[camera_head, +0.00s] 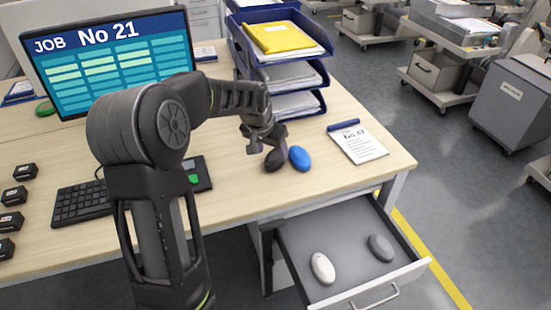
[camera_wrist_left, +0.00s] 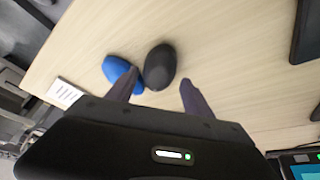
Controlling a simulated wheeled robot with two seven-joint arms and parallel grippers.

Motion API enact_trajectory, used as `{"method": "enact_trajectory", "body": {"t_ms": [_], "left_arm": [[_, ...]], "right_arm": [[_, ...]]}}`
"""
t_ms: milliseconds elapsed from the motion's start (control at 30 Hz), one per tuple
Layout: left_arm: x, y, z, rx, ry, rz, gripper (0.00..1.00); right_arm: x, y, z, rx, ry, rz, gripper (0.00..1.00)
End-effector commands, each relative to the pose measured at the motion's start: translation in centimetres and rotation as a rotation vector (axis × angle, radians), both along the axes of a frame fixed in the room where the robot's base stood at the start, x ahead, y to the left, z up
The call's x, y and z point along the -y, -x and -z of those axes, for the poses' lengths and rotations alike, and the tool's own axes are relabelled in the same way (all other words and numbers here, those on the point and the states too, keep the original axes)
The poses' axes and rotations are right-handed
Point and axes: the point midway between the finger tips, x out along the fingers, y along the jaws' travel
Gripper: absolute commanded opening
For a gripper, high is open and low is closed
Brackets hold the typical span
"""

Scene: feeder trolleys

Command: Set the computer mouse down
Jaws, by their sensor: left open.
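A black computer mouse (camera_head: 274,161) lies on the desk, touching or nearly touching a blue mouse (camera_head: 299,158) on its right. My left gripper (camera_head: 266,141) is open just above the black mouse. In the left wrist view the black mouse (camera_wrist_left: 160,66) is near the gap between the open fingertips (camera_wrist_left: 158,86), with nothing gripped. The blue mouse (camera_wrist_left: 117,70) is partly behind one finger there. A white mouse (camera_head: 322,268) and a grey mouse (camera_head: 381,248) lie in the open drawer (camera_head: 348,222). My right gripper is not in view.
On the desk stand a monitor (camera_head: 110,60), a keyboard (camera_head: 82,203), a blue tray stack (camera_head: 240,50) with papers and a notepad (camera_head: 358,143). Small black boxes (camera_head: 14,196) stand at the left. Trolleys (camera_head: 445,75) stand behind. The desk's front right is clear.

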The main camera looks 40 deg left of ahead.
Motion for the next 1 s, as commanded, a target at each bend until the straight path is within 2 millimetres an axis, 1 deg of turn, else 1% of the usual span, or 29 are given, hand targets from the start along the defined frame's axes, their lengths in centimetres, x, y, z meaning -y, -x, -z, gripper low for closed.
{"method": "enact_trajectory", "body": {"t_ms": [33, 200, 300, 900, 1000], "left_arm": [[0.0, -0.2, 0.8, -0.005, 0.001, 0.0, 0.6], [-0.1, -1.2, 3.0, -0.004, 0.001, 0.0, 0.6], [-0.1, -1.5, 3.6, -0.002, 0.0, 0.0, 0.6], [-0.2, -1.5, 3.7, -0.001, 0.0, 0.0, 0.6], [-0.2, -1.5, 3.7, -0.001, 0.0, 0.0, 0.52]], "right_arm": [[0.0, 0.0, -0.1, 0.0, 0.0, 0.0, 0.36], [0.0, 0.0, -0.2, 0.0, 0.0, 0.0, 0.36], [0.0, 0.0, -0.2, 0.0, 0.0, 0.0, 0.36], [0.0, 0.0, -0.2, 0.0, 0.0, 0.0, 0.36], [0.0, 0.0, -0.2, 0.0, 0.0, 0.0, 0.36]]}}
